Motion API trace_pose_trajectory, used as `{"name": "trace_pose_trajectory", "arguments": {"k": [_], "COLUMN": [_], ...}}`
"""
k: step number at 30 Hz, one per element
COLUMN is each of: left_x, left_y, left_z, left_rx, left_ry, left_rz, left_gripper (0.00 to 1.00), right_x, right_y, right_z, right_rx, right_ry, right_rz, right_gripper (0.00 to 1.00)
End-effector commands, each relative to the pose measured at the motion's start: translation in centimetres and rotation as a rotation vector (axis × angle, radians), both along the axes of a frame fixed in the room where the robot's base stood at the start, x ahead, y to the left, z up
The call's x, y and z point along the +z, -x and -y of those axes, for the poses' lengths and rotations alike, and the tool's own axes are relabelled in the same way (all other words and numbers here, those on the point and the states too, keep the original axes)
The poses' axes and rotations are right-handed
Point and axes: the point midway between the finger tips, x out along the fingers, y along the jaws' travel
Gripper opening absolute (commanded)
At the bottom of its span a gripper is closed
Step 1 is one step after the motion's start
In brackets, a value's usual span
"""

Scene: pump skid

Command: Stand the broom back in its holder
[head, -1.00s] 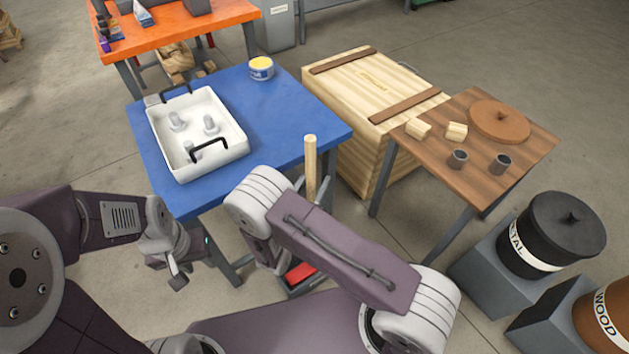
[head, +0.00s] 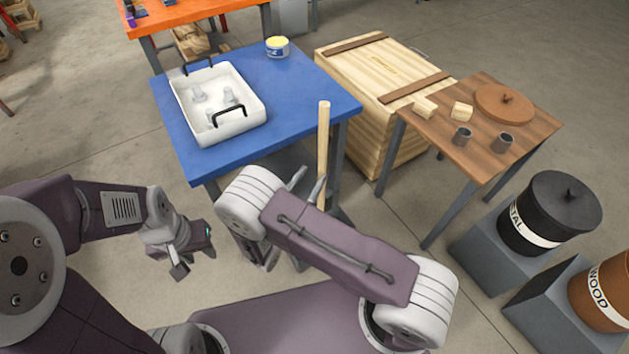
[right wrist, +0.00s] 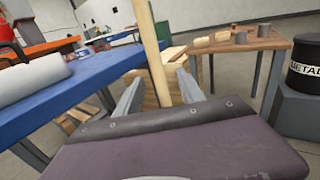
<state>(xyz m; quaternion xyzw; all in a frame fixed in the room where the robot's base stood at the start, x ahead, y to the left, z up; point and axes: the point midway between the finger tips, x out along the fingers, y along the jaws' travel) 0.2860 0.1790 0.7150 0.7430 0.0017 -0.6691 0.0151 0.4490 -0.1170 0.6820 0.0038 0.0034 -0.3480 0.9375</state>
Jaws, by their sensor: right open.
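The broom shows as a pale wooden handle (head: 323,145), standing about upright at the front right of the blue table. The handle also rises in the right wrist view (right wrist: 151,45). My right gripper (right wrist: 160,75) is open, its two fingers either side of the handle in that view; I cannot tell whether either touches it. My right arm hides the lower broom in the head view. My left gripper (head: 192,252) is left of the right arm, apart from the broom; its jaw opening is unclear. I cannot make out the holder.
The blue table (head: 285,115) bears a white tray (head: 245,128) and a tin (head: 277,48). A wooden crate (head: 365,85) stands behind the handle. A brown table (head: 440,120) and a black bin (head: 548,215) are at right. Floor shows between the tables.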

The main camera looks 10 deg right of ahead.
Motion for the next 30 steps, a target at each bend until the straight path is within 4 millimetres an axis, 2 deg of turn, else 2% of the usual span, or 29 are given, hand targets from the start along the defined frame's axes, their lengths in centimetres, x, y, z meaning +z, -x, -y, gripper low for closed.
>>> {"name": "trace_pose_trajectory", "arguments": {"k": [2, 4, 5, 6, 7, 9, 11, 12, 15, 19, 22, 30], "left_x": [0.0, 0.0, 0.0, 0.0, 0.0, 0.0, 0.0, 0.0, 0.0, 0.0, 0.0, 0.2], "left_y": [0.0, 0.0, 0.0, 0.0, 0.0, 0.0, 0.0, 0.0, 0.0, 0.0, 0.0, 0.0], "left_z": [0.0, 0.0, 0.0, 0.0, 0.0, 0.0, 0.0, 0.0, 0.0, 0.0, 0.0, 0.0], "left_rx": [0.0, 0.0, 0.0, 0.0, 0.0, 0.0, 0.0, 0.0, 0.0, 0.0, 0.0, 0.0], "left_ry": [0.0, 0.0, 0.0, 0.0, 0.0, 0.0, 0.0, 0.0, 0.0, 0.0, 0.0, 0.0], "left_rz": [0.0, 0.0, 0.0, 0.0, 0.0, 0.0, 0.0, 0.0, 0.0, 0.0, 0.0, 0.0], "left_gripper": [0.36, 0.36, 0.36, 0.36, 0.36, 0.36, 0.36, 0.36, 0.36, 0.36, 0.36, 0.36], "right_x": [0.8, 1.4, 1.5, 1.5, 1.3, 0.7, 0.4, 0.4, 1.3, 2.8, 3.3, 3.6], "right_y": [0.9, 3.6, 5.4, 8.4, 10.7, 15.7, 18.4, 19.2, 18.8, 17.0, 16.4, 16.3], "right_z": [3.0, 7.6, 9.5, 11.7, 12.7, 12.9, 11.4, 10.1, 7.4, 6.3, 6.2, 6.1], "right_rx": [-0.129, -0.363, -0.488, -0.663, -0.797, -1.09, -1.308, -1.428, -1.632, -1.735, -1.754, -1.755], "right_ry": [-0.063, -0.197, -0.28, -0.409, -0.516, -0.797, -1.053, -1.221, -1.58, -1.846, -1.916, -1.919], "right_rz": [-0.014, -0.036, -0.043, -0.043, -0.034, 0.022, 0.112, 0.191, 0.417, 0.647, 0.715, 0.716], "right_gripper": [0.46, 0.46, 0.46, 0.46, 0.46, 0.46, 0.46, 0.46, 0.46, 0.46, 0.46, 0.46]}}
